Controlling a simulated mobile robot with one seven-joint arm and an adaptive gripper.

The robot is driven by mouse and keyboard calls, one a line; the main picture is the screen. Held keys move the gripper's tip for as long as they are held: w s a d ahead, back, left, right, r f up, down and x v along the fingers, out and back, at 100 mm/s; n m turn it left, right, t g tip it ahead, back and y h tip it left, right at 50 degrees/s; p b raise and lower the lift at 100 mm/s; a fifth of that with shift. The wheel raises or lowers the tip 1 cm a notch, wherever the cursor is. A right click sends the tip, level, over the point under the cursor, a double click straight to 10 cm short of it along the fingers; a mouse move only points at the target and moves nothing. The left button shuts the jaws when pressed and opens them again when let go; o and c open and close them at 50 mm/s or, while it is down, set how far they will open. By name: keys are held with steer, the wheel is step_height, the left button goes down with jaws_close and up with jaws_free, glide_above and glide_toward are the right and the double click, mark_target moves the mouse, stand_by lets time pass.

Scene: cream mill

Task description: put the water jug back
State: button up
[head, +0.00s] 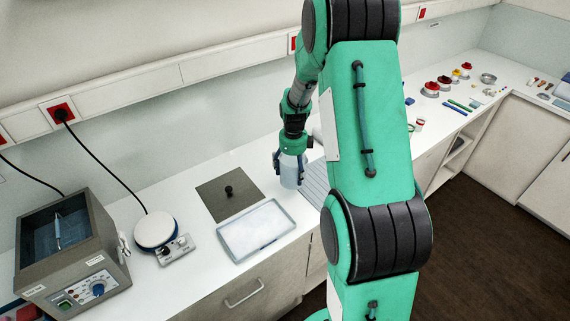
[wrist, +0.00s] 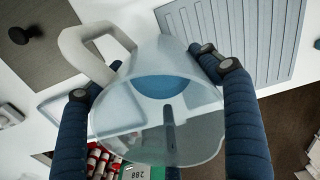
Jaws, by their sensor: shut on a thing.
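The water jug (head: 290,172) is a pale, translucent vessel near the back of the counter in the head view. My gripper (head: 291,157) comes down on it from above. In the wrist view the jug (wrist: 160,110) fills the middle, with its light handle (wrist: 85,45) at the upper left and blue showing inside it. The two dark blue fingers of my gripper (wrist: 155,85) press on opposite sides of the jug, and it is shut on it. I cannot tell whether the jug's base touches the counter.
A ribbed grey draining board (head: 314,184) lies right of the jug. A dark square plate with a knob (head: 230,195) and a white tray (head: 257,232) lie to its left. A hotplate (head: 155,231) and a water bath (head: 68,250) stand further left. Red-topped items (head: 431,88) stand far right.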

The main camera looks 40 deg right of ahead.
steer(key=shift+w, duration=0.15)
steer(key=w+d, duration=0.3)
steer(key=w, duration=0.4)
steer(key=w+d+f, duration=0.1)
steer(key=w+d, duration=0.2)
steer(key=w, duration=0.4)
steer(key=shift+w+d+f, duration=0.15)
steer(key=shift+d+f, duration=0.05)
steer(key=shift+d, duration=0.2)
steer(key=shift+f, duration=0.1)
steer(key=shift+f+b, duration=0.45)
steer(key=shift+f, duration=1.2)
steer(key=shift+f, duration=0.1)
steer(key=o, duration=2)
step_height(320, 180, up, 12)
steer(key=shift+r+p, duration=0.1)
steer(key=shift+p, duration=0.4)
